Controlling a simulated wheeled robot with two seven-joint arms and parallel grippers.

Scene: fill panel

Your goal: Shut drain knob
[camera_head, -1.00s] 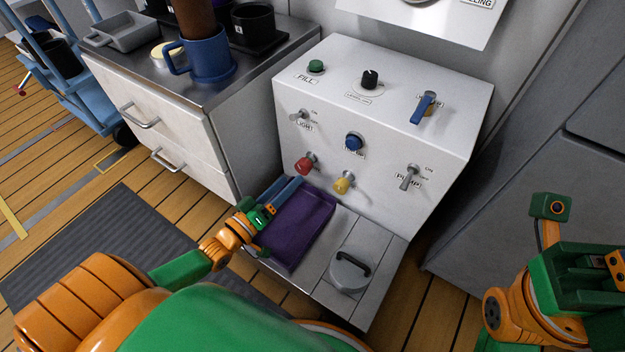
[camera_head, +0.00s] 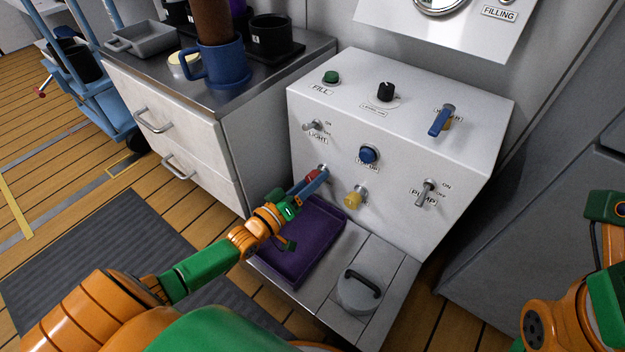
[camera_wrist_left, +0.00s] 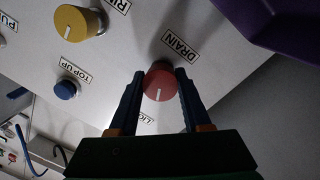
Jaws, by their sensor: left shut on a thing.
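The red drain knob (camera_wrist_left: 158,86) sits on the white panel's front face, beside the DRAIN label (camera_wrist_left: 180,46). A white mark shows on the knob. In the left wrist view my left gripper (camera_wrist_left: 159,80) has its two blue fingers on either side of the knob, shut on it. In the head view my left gripper (camera_head: 320,176) reaches the panel at the red knob (camera_head: 313,175) and partly covers it. My right gripper (camera_head: 607,205) shows only in part at the right edge, away from the panel; its fingertips are not clear.
The yellow knob (camera_head: 354,198) is right of the drain knob, with the blue top-up button (camera_head: 369,154) above and the pump switch (camera_head: 426,192) further right. A purple tray (camera_head: 302,243) lies below the panel, beside a round grey lid (camera_head: 358,295). A drawer cabinet (camera_head: 180,125) stands left.

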